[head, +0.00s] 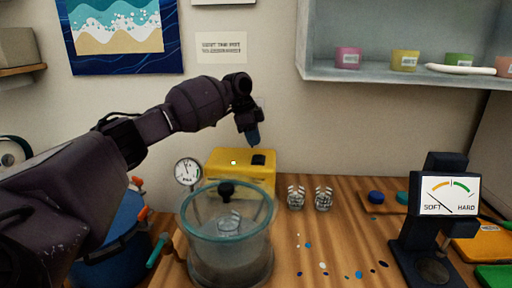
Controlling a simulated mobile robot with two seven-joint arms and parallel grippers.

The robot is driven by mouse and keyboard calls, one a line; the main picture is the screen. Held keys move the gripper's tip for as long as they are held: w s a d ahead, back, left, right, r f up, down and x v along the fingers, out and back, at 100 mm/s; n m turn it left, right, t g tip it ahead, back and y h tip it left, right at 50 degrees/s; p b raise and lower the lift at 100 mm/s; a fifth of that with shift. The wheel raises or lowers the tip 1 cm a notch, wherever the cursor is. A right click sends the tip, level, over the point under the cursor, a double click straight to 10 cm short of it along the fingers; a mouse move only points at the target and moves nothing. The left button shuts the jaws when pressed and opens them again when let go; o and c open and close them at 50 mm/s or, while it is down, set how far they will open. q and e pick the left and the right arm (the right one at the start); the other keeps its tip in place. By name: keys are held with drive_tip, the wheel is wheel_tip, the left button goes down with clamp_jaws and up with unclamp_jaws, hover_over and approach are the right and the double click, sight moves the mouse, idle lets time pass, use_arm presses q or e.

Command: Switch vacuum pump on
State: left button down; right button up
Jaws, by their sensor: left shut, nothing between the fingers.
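The vacuum pump (224,171) is a yellow box on the wooden bench, behind the glass chamber. A dark switch (258,160) sits on the right of its top face, and a small pale light spot shows left of it. My left gripper (254,141) points down just above the switch, shut and empty, apparently a little apart from it. A clear chamber (228,250) with a teal rim and black knob stands in front of the pump and hides its lower front. A small cup shows inside it. My right gripper is not in view.
A round gauge (188,171) stands left of the pump. Two small glass cups (323,199) are to its right. A soft-hard tester (435,215) stands at the right. A blue pot (112,245) is at the lower left.

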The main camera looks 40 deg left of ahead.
use_arm(q)
drive_tip(key=v, duration=0.7)
drive_tip(key=shift+p, duration=0.3)
drive_tip(key=shift+r, duration=0.1)
